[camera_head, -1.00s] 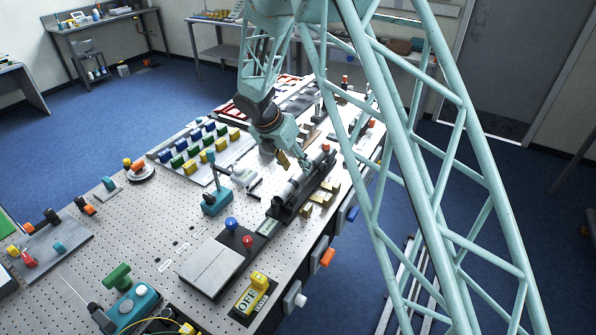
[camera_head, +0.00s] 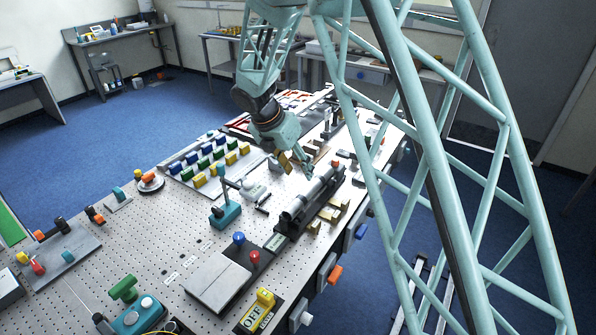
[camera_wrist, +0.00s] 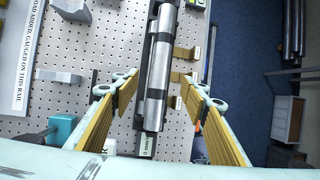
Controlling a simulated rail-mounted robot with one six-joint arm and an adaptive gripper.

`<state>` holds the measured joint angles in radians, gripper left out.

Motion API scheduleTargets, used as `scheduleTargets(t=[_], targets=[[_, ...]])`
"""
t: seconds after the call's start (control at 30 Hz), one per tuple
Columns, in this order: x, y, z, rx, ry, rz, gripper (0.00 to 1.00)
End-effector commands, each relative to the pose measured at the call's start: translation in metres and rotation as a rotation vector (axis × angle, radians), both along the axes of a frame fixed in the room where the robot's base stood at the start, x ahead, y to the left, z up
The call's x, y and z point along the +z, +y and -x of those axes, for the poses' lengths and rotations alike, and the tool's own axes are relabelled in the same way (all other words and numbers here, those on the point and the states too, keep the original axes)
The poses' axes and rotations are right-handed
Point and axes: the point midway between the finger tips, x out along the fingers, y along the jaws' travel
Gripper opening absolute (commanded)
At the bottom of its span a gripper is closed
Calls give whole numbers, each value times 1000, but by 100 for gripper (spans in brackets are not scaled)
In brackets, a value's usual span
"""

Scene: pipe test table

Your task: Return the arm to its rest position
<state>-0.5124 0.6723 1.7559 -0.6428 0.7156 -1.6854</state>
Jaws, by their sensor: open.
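My gripper (camera_head: 297,163) is open and empty above the perforated test table (camera_head: 150,225). In the head view it hangs just left of a grey pipe (camera_head: 318,187) lying in a dark holder (camera_head: 290,222). In the wrist view the two yellow-padded fingers of my gripper (camera_wrist: 160,100) are spread wide, and the pipe (camera_wrist: 158,65) shows between and beyond them, with dark bands around it. The fingers look apart from the pipe; their exact height above it is hard to tell.
Brass brackets (camera_head: 328,213) line the pipe's right side. A teal stand (camera_head: 225,213) and rows of coloured blocks (camera_head: 205,160) are on the left. A grey plate (camera_head: 217,282), an OFF switch box (camera_head: 258,309) and red and blue knobs are in front. Blue floor surrounds the table.

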Motion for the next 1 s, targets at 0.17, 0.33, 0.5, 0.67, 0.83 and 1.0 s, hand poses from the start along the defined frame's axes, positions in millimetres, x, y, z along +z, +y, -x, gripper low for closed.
scheduleTargets(t=[0.17, 0.33, 0.5, 0.67, 0.83, 1.0], targets=[[0, 0, 0, 0, 0, 0, 41], [0, 0, 0, 0, 0, 0, 41], [0, 0, 0, 0, 0, 0, 41], [3, -3, 1, -13, -4, -5, 41], [16, -16, 6, -70, -19, -25, 41], [37, -35, 18, -169, -44, -62, 41]])
